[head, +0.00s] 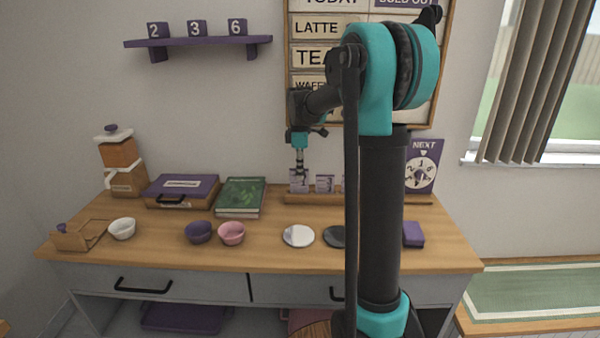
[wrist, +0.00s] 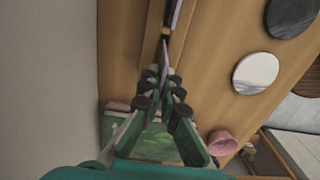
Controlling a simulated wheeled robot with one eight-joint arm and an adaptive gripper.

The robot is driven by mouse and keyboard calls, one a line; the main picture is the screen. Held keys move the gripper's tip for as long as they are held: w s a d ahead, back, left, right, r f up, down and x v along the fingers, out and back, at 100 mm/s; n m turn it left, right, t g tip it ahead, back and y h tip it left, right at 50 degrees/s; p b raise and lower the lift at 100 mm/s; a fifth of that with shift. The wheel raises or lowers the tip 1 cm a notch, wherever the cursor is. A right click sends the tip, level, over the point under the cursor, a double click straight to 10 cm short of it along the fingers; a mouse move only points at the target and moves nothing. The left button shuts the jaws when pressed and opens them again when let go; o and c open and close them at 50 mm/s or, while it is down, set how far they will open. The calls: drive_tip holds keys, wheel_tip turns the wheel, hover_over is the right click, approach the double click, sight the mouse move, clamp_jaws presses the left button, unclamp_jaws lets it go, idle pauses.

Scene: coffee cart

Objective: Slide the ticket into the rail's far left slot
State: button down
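The ticket (head: 299,187), a small pale lilac card, stands upright at the left end of the wooden rail (head: 390,199) in the head view. My gripper (head: 300,176) points down from above it. In the wrist view the ticket (wrist: 165,54) shows nearly edge-on between the fingertips of my gripper (wrist: 165,76), which look closed on it. The ticket's lower edge is at the rail's left end; whether it sits inside the slot I cannot tell. Another ticket (head: 324,184) stands in the rail to the right, with one more partly behind my arm.
A green book (head: 241,196) and a purple box (head: 182,190) lie left of the rail. In front are a pink bowl (head: 231,233), a purple bowl (head: 198,232), a white disc (head: 298,236) and a dark disc (head: 335,236). A purple dial sign (head: 422,166) stands behind the rail's right end.

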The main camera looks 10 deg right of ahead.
drive_tip(key=shift+f, duration=0.5)
drive_tip(key=shift+f, duration=0.25)
drive_tip(key=c, duration=1.6)
unclamp_jaws()
drive_tip(key=shift+c, duration=0.2)
wheel_tip(320, 180, up, 12)
